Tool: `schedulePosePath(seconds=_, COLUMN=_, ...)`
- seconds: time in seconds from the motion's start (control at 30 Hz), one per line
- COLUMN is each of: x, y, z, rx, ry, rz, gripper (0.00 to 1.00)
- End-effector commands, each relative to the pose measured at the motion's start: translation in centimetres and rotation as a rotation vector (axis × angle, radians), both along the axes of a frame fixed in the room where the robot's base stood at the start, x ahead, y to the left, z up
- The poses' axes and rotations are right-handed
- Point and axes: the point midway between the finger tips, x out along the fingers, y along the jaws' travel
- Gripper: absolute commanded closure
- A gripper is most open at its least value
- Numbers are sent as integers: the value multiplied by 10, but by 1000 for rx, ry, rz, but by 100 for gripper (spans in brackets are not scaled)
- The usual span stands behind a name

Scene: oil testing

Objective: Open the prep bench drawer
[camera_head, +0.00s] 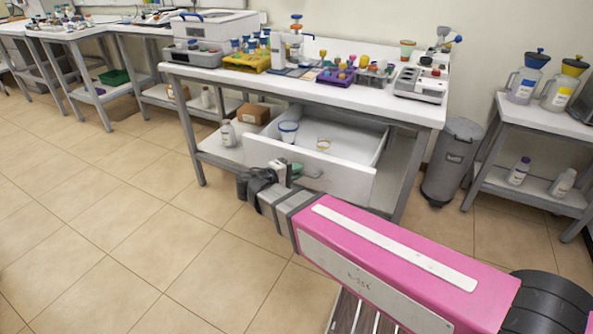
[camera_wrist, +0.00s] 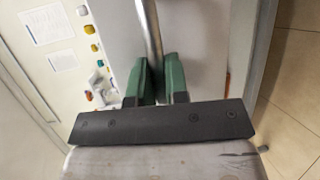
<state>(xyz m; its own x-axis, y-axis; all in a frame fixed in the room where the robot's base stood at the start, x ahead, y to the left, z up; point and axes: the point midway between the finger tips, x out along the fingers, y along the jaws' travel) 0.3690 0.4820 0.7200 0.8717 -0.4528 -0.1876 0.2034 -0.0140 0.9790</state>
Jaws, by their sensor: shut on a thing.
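The white prep bench drawer (camera_head: 340,180) is pulled well out from under the bench top (camera_head: 300,92). A white cup (camera_head: 288,131) and a small yellow ring-like item (camera_head: 323,144) lie inside it. My gripper (camera_head: 295,171) is at the drawer's front face. In the wrist view, my gripper's green fingers (camera_wrist: 157,80) are shut around the metal bar handle (camera_wrist: 149,35), one finger on each side. The part of the handle between the fingertips is partly hidden.
Tube racks and a white device (camera_head: 422,84) stand on the bench top. A grey bin (camera_head: 453,165) is right of the bench. A side table (camera_head: 545,118) with jugs stands farther right. The tiled floor (camera_head: 130,220) at left is clear.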

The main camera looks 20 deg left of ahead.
Motion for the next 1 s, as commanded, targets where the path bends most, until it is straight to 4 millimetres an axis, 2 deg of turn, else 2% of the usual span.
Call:
schedulePosePath(seconds=0.1, x=1, y=2, z=-1, rx=1, ry=1, rz=4, gripper=100)
schedulePosePath(seconds=0.13, x=1, y=2, z=-1, rx=1, ry=1, rz=4, gripper=76)
schedulePosePath(seconds=0.43, x=0, y=1, z=0, rx=1, ry=1, rz=2, gripper=76)
schedulePosePath(seconds=0.57, x=-6, y=4, z=1, rx=0, ry=0, rz=2, gripper=76)
schedulePosePath(seconds=1.0, x=-67, y=37, z=14, rx=1, ry=0, rz=5, gripper=76)
